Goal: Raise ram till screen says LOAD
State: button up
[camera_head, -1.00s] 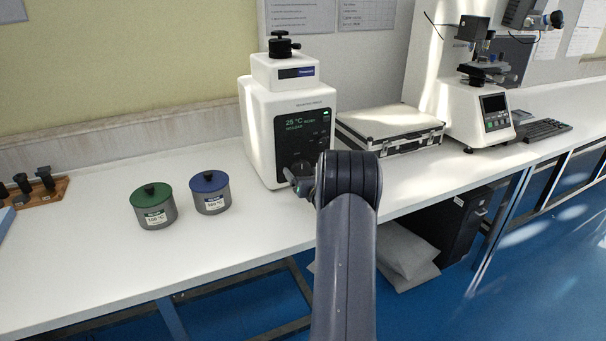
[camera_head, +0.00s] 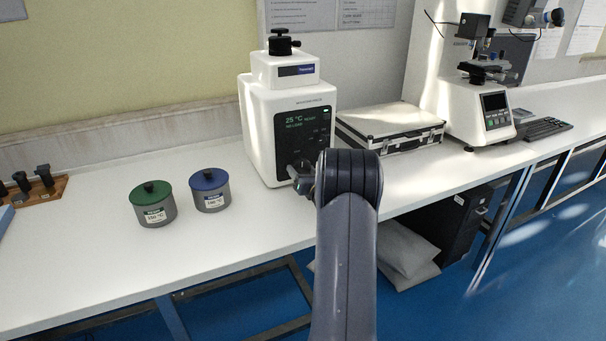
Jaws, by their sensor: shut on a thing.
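The white tester (camera_head: 268,110) stands on the bench against the wall, with a black knob (camera_head: 281,43) on its top. Its dark front panel has a small screen (camera_head: 301,122) with green text that seems to read 25 °C READY and, below, NO LOAD. My gripper (camera_head: 299,178) is at the lower part of this panel, shut on the dark front knob there. The knob and fingertips are small and partly hidden by my arm, so their exact contact is hard to see. I cannot make out the ram.
A green-lidded pot (camera_head: 153,205) and a blue-lidded pot (camera_head: 210,191) stand left of the tester. A silver-edged case (camera_head: 390,128) lies to its right, with another tester (camera_head: 478,100) and a keyboard (camera_head: 543,129) beyond. The bench front left of my arm is clear.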

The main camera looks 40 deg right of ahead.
jog(key=m+b, duration=0.1)
jog(key=b, duration=0.1)
jog(key=shift+f+m+b, duration=0.2)
jog(key=shift+m+b, duration=0.15)
jog(key=shift+m, duration=0.05)
jog(key=m+b, duration=0.2)
jog(key=shift+m, duration=0.4)
jog(key=m, duration=0.1)
jog(key=m+b, duration=0.1)
jog(key=m, duration=0.1)
jog(key=m+b, duration=0.1)
jog(key=m, duration=0.1)
jog(key=shift+r, duration=0.25)
jog(key=m, duration=0.6)
jog(key=shift+r+m, duration=0.15)
jog(key=shift+m, duration=0.15)
jog(key=m+p, duration=0.1)
jog(key=m, duration=0.4)
jog(key=shift+p, duration=0.3)
jog(key=shift+m, duration=0.4)
jog(key=o, duration=1)
